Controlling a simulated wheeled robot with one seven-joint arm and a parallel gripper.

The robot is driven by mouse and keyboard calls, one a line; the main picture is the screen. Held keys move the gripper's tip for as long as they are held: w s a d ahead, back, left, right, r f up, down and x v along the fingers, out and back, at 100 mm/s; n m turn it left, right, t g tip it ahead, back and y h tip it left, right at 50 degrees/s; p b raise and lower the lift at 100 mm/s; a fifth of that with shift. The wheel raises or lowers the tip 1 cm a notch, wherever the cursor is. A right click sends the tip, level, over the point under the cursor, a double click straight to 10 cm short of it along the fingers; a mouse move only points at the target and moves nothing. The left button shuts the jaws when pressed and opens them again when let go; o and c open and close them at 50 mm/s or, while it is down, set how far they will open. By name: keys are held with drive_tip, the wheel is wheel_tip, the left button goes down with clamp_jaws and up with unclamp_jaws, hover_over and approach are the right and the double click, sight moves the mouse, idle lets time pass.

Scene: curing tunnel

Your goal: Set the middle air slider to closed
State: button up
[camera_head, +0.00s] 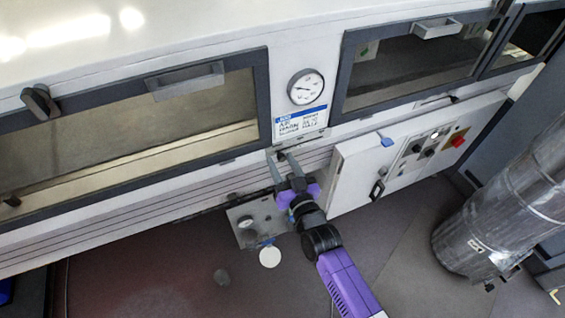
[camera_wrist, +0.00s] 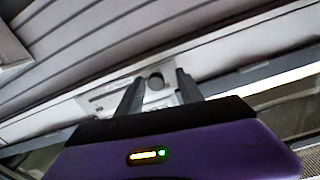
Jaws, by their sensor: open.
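The middle air slider shows as a dark round knob (camera_wrist: 156,81) on a light plate (camera_wrist: 97,104) with a dark slot beside it in the wrist view. In the head view the knob (camera_head: 281,156) is small and partly covered by my gripper, below the round gauge. My gripper (camera_head: 282,161) is open and reaches up to the tunnel's front there. In the wrist view its two fingers (camera_wrist: 160,78) stand on either side of the knob, with gaps visible. I cannot tell whether they are deep enough around it. The slider's end marks are unreadable.
A gauge (camera_head: 306,87) with a blue-headed label (camera_head: 300,122) is above. Windowed doors (camera_head: 130,135) flank it. A white control box (camera_head: 352,176) juts out at right. A silver duct (camera_head: 510,215) stands at right.

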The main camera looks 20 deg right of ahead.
drive_tip(key=shift+s+f, duration=0.15)
drive_tip(key=shift+s, duration=0.35)
drive_tip(key=s+b, duration=0.2)
drive_tip(key=s, duration=0.4)
drive_tip(key=shift+s, duration=0.4)
drive_tip(key=s+r+g, duration=0.1)
drive_tip(key=s+r, duration=0.2)
drive_tip(key=s, duration=0.8)
drive_tip(key=s+r+n+g, duration=0.1)
drive_tip(key=s+r, duration=0.3)
drive_tip(key=s, duration=0.8)
drive_tip(key=s+r+n+g, duration=0.1)
drive_tip(key=s+r, duration=0.2)
drive_tip(key=s, duration=0.9)
drive_tip(key=shift+d+r, duration=0.15)
